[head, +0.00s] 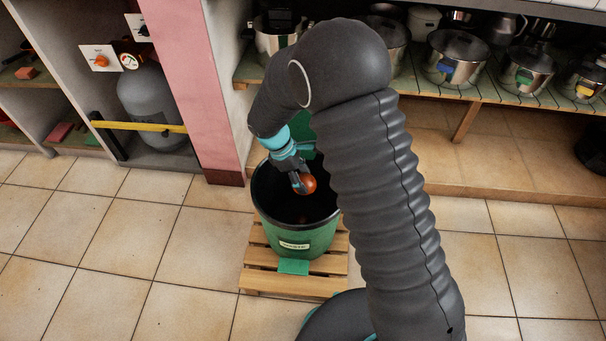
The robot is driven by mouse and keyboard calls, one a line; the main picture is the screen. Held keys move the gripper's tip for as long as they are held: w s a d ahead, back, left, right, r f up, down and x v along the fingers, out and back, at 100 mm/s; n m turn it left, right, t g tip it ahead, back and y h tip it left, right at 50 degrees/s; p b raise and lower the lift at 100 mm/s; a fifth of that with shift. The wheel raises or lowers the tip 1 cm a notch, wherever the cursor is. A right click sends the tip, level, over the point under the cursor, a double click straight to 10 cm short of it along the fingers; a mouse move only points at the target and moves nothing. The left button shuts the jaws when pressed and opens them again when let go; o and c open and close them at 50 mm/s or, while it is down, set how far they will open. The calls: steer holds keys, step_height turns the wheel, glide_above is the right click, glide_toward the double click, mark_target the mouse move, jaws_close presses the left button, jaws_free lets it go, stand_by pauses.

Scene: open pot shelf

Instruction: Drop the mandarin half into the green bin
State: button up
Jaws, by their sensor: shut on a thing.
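The mandarin half (308,184) is a small round orange piece at the tip of my gripper (300,181). My gripper is shut on it and points down over the mouth of the green bin. The green bin (292,242) is an open round tub with a dark inside and a pale label on its front. The mandarin half appears above the bin's opening; its exact height over the rim is hard to tell. My arm covers the right part of the bin's rim.
The bin stands on a low wooden pallet (291,285). Behind it, a slatted shelf (500,91) holds several metal pots (455,58). A pink pillar (189,85) and a grey gas cylinder (151,104) stand at the left. The tiled floor (120,235) at left is clear.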

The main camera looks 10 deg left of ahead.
steer(key=o, duration=1.2)
steer(key=v, duration=1.2)
